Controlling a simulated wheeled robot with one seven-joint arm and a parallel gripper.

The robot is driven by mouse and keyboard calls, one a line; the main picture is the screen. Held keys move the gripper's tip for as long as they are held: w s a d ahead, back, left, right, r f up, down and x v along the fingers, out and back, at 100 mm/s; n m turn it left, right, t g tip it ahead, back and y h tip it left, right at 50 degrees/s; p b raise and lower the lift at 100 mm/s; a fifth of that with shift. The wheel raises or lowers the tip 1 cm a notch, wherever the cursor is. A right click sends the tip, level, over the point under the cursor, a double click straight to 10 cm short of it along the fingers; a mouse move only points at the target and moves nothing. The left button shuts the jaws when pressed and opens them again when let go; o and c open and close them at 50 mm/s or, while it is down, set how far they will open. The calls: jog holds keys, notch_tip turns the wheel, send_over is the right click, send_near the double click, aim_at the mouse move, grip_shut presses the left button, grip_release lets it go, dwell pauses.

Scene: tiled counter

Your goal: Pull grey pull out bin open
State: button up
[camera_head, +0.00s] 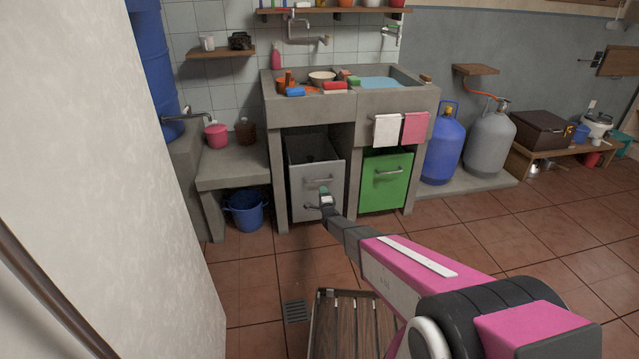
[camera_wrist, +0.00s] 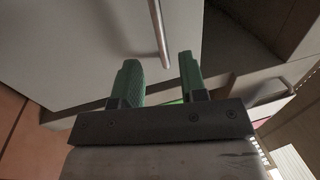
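The grey pull-out bin (camera_head: 301,193) stands under the stone sink counter, left of the green bin. Its dark inside shows above its front panel. Its metal bar handle (camera_head: 319,180) is on the front. My gripper (camera_head: 325,194) is in front of this panel, close to the handle. In the wrist view, my gripper (camera_wrist: 160,61) has its two green fingers apart. The bar handle (camera_wrist: 158,30) runs down from the top edge, its lower end between the fingertips in the picture. Contact is not clear. The grey front (camera_wrist: 70,50) fills the upper left.
The green bin (camera_head: 385,187) stands right of the grey one. A blue bucket (camera_head: 247,212) stands on the floor at left. A slatted wooden stool (camera_head: 343,325) stands on the tiles below my arm. A pale wall (camera_head: 100,150) closes the left side.

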aim_at(319, 181)
jog(key=x, duration=0.8)
jog(key=shift+w+r, duration=0.1)
jog(key=shift+w, duration=0.25)
jog(key=shift+s, duration=0.1)
grip_shut()
